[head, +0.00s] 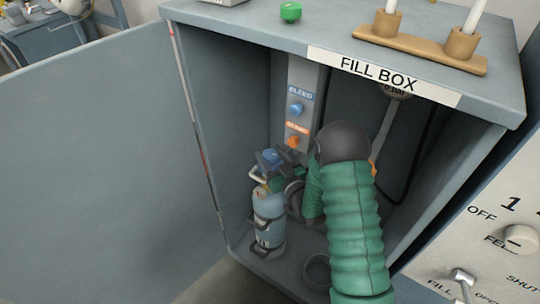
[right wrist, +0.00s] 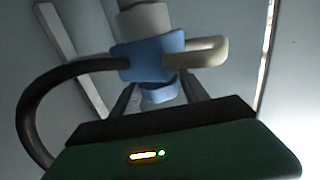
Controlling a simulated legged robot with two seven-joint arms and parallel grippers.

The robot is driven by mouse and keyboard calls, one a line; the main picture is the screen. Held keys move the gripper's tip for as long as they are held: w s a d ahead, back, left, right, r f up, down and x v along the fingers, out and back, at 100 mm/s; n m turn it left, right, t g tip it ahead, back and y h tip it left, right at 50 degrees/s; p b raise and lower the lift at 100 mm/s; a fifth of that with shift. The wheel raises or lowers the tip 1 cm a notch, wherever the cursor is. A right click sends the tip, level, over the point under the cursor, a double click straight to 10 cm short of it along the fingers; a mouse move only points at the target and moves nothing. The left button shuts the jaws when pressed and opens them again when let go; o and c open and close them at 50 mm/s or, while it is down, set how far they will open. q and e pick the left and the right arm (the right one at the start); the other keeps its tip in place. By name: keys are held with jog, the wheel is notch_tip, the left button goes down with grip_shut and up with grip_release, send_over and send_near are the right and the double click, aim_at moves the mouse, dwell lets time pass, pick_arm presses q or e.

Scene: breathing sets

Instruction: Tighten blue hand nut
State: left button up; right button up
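A grey-blue cylinder (head: 268,222) stands upright on the floor of the open fill box. At its top is a blue fitting (head: 271,160) with a pale handle. In the right wrist view the blue block (right wrist: 150,58) has a black hose on its left and the pale handle (right wrist: 205,52) on its right. The blue hand nut (right wrist: 160,93) shows below this block. My right gripper (right wrist: 161,90) has its fingers apart, one on each side of the nut, with narrow gaps visible. In the head view my right gripper (head: 279,176) is partly hidden by its arm. My left gripper is out of view.
The box door (head: 100,150) stands open on the left. A panel with a blue knob (head: 295,109) and an orange knob (head: 294,142) is on the back wall. A green cap (head: 290,11) and a wooden holder (head: 420,48) are on top of the box.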

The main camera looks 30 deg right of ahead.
jog(key=c, duration=0.9)
jog(key=shift+m+h, duration=0.3)
jog(key=shift+h, duration=0.2)
jog(key=m+g+h, duration=0.1)
jog(key=m+h, duration=0.1)
jog(key=h, duration=0.1)
jog(key=m+g+h+b, duration=0.1)
jog(key=m+h, duration=0.1)
jog(key=h, duration=0.1)
jog(key=shift+a, duration=0.15)
jog(key=m+g+h, duration=0.6)
jog(key=g+h, duration=0.1)
jog(key=shift+m, duration=0.4)
jog(key=m+g+h, duration=0.1)
jog(key=g, duration=0.1)
jog(key=m+g+h+b, duration=0.1)
jog(key=m+g, duration=0.1)
jog(key=g, duration=0.1)
jog(key=shift+f, duration=0.1)
jog(key=shift+m+g+b, duration=0.35)
jog(key=shift+m+g, duration=0.85)
jog(key=shift+g, duration=0.6)
jog(key=shift+r, duration=0.2)
jog(key=o, duration=1.4)
jog(key=shift+c, duration=0.2)
